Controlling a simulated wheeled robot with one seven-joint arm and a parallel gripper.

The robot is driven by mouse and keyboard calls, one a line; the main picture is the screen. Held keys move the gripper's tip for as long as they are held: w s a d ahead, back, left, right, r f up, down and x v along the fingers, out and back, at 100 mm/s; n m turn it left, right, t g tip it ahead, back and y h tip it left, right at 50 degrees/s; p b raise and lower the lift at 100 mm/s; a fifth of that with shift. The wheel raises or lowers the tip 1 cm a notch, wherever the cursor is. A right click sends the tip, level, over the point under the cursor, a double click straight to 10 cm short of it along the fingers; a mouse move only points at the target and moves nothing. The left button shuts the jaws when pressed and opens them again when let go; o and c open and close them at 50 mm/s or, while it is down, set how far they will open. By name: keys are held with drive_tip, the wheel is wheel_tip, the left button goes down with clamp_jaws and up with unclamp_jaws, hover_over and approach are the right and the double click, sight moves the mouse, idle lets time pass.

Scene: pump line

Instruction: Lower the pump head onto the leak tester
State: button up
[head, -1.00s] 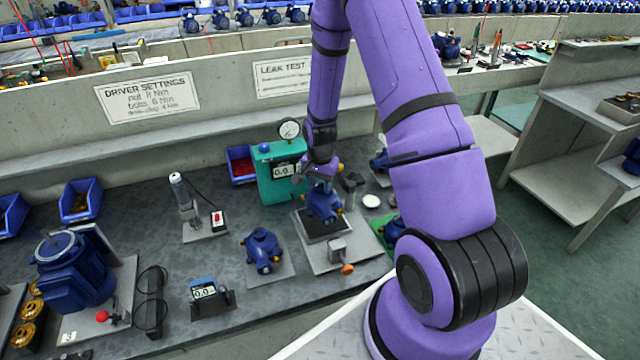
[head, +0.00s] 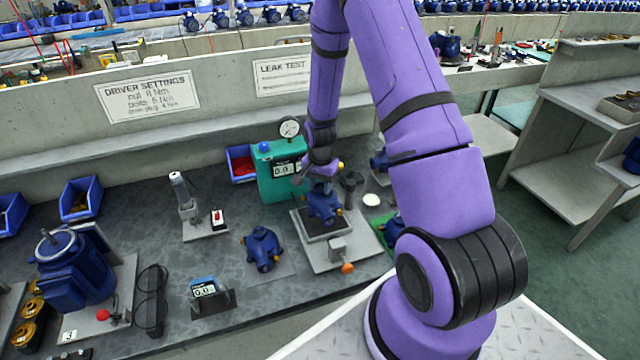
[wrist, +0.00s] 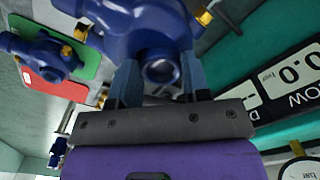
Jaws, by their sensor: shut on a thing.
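The blue pump head (head: 322,203) with brass fittings is at the leak tester, over the dark pad of its grey base plate (head: 338,254). My gripper (head: 316,182) is shut on it from above. In the wrist view my gripper's fingers (wrist: 158,85) close on either side of a round blue neck of the pump head (wrist: 140,30). The tester's teal box (head: 279,182) with a dial gauge and a 0.0 display stands just behind. I cannot tell whether the pump head touches the pad, as its underside is hidden.
Another blue pump head (head: 263,248) stands left of the tester. A small display unit (head: 208,298) is at the front edge. A clamp with an orange knob (head: 347,268) sits at the base plate's front. More blue pumps stand right, one on a green mat (head: 384,232).

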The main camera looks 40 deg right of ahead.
sight(320, 196)
drive_tip(key=shift+f, duration=2.45)
idle(0.9)
drive_tip(key=o, duration=1.6)
drive_tip(key=shift+o, duration=0.2)
drive_tip(key=shift+r, duration=0.1)
drive_tip(key=shift+r, duration=4.4)
